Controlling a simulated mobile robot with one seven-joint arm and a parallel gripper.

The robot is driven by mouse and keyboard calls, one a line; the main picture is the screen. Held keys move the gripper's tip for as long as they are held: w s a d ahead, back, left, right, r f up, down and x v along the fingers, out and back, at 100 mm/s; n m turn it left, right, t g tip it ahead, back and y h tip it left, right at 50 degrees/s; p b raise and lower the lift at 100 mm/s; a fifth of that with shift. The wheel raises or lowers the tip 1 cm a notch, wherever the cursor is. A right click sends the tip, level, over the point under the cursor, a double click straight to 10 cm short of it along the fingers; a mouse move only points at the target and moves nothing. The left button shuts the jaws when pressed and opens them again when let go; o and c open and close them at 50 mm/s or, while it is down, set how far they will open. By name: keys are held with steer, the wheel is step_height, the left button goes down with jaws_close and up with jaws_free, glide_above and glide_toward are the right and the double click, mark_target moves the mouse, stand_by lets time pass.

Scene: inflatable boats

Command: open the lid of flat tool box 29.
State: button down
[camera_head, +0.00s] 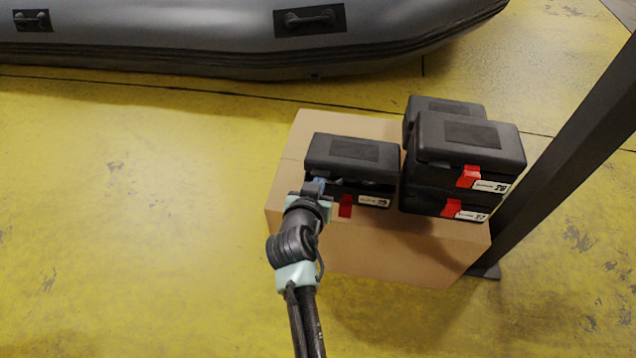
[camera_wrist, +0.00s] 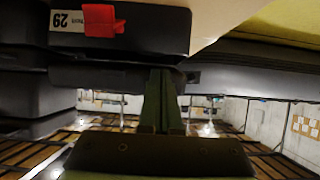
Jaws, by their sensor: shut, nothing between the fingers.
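Flat tool box 29 is a black case with a dark lid (camera_head: 352,155) and a lower shell (camera_head: 376,201), on the left part of a cardboard box. Its red latch (camera_head: 345,206) hangs down on the front. A dark gap shows between lid and shell, so the lid looks slightly raised. The wrist view, upside down, shows the "29" label (camera_wrist: 70,20), the red latch (camera_wrist: 103,20) and the lid (camera_wrist: 100,78). My gripper (camera_head: 318,185) is shut and empty, its fingertips (camera_wrist: 161,76) at the front edge of the lid, left of the latch; whether they touch is unclear.
More black tool boxes with red latches (camera_head: 467,176) are stacked just right of it on the cardboard box (camera_head: 400,250). A dark post (camera_head: 570,135) stands at the right. A grey inflatable boat (camera_head: 200,30) lies behind. The yellow floor (camera_head: 130,220) at left is clear.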

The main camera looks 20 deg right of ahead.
mark_target(323, 159)
steer(key=shift+w+d+r+p, duration=0.1)
steer(key=shift+w+r+p, duration=0.05)
steer(key=shift+r+p, duration=0.45)
steer(key=shift+w+d+r+p, duration=0.15)
steer(key=shift+r+p, duration=0.25)
steer(key=shift+r, duration=0.3)
steer(key=shift+w+d+r+p, duration=0.2)
steer(key=shift+w+r+p, duration=0.1)
steer(key=shift+r+p, duration=0.3)
steer(key=shift+w+d+r, duration=0.2)
steer(key=shift+w+r, duration=0.1)
steer(key=shift+r, duration=0.35)
